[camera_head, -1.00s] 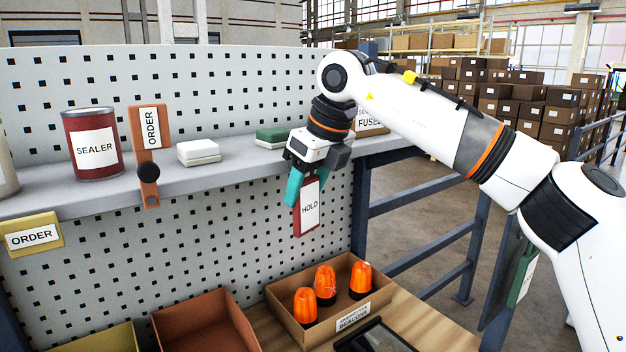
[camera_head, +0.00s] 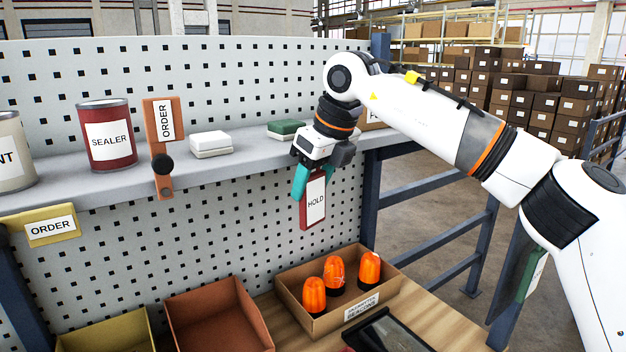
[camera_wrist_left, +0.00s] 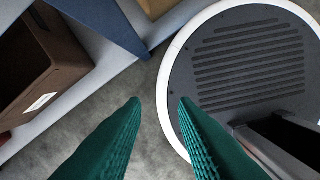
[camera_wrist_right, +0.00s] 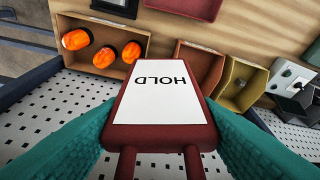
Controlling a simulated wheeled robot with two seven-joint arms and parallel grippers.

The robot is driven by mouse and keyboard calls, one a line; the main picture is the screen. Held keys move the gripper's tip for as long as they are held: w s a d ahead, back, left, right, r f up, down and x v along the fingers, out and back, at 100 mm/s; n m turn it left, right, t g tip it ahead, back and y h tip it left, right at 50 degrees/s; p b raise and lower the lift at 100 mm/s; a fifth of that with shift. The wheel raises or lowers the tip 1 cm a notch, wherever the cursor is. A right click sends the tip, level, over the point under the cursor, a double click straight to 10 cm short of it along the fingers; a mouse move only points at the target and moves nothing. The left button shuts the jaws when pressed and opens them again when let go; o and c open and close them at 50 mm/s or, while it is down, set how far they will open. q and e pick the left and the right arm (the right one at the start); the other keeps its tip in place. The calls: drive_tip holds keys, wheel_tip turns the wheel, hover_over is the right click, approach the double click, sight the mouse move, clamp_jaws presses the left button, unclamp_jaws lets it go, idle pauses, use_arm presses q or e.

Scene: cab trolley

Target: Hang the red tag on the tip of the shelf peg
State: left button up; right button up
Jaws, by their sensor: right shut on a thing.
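The red tag (camera_head: 316,203), with a white HOLD label, hangs from my right gripper (camera_head: 306,172) in front of the shelf edge. In the right wrist view the tag (camera_wrist_right: 160,85) lies between the teal fingers (camera_wrist_right: 160,145), which are shut on it. My left gripper (camera_wrist_left: 159,103) shows only in the left wrist view, open and empty above the floor.
A red SEALER can (camera_head: 107,137), a white box (camera_head: 210,142) and a green box (camera_head: 286,129) stand on the shelf (camera_head: 235,160). A yellow ORDER plate (camera_head: 50,226) is on its edge. Below are a beacon box (camera_head: 345,312) and open bins (camera_head: 215,315). Air before the pegboard is free.

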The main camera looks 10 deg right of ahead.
drive_tip(key=o, duration=1)
drive_tip(key=shift+o, duration=0.2)
